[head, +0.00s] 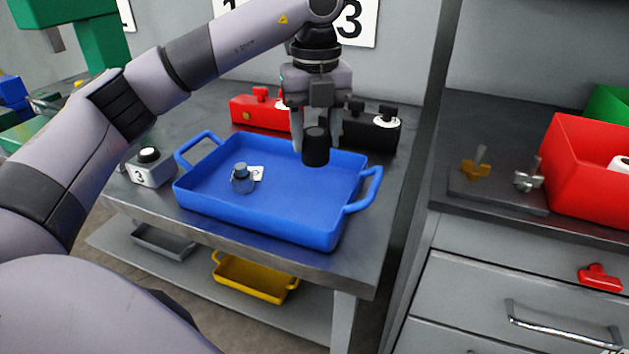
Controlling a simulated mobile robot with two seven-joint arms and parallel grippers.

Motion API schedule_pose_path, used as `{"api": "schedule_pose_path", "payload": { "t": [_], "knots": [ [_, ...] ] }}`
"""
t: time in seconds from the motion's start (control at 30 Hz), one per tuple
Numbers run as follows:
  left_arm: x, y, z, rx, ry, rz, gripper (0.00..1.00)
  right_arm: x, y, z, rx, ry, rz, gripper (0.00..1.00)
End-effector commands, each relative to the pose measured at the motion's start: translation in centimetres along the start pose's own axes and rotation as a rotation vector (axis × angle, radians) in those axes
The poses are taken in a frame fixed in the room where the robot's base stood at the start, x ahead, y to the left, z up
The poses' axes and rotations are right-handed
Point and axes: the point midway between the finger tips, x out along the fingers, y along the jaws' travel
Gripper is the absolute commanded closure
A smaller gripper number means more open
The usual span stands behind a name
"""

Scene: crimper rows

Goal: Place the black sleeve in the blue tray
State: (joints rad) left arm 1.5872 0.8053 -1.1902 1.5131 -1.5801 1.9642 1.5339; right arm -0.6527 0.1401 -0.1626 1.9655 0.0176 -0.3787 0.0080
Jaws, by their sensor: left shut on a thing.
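My left gripper (315,132) points down above the right part of the blue tray (195,196). It is shut on the black sleeve (316,150), a short dark cylinder held between its fingers, over the tray's back right area. The sleeve appears to be above the tray floor; the exact gap cannot be told. In the tray, left of the sleeve, lie a small round clear and grey piece (241,180) and a small white tag (257,173). My right gripper is not in view.
A red box (258,112) and a black box (370,133) stand behind the tray. A white button box (151,170) stands at its left. A yellow tray (254,278) and a grey tray (163,243) lie on the shelf below. A red bin (585,165) stands right.

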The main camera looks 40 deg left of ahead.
Motion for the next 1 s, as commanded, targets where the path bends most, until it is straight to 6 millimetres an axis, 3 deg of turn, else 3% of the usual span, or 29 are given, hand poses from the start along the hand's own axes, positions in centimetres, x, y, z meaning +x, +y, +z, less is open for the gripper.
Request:
{"api": "schedule_pose_path", "payload": {
  "t": [0.1,0.37,0.6,0.97,1.0],
  "knots": [
    [2.4,0.1,0.0,-0.001,0.000,0.001,0.80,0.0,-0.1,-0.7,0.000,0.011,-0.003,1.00],
    [4.4,0.0,0.0,0.000,0.000,0.000,0.80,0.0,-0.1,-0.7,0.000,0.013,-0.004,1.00],
    [7.8,0.0,0.0,-0.001,0.000,0.001,0.80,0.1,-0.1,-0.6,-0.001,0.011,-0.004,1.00],
    [8.3,0.0,0.0,0.000,-0.001,-0.001,0.80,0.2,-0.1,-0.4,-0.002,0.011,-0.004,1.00],
    [8.4,0.0,0.0,0.000,-0.001,-0.001,0.47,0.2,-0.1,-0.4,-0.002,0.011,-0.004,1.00]
  ]
}}
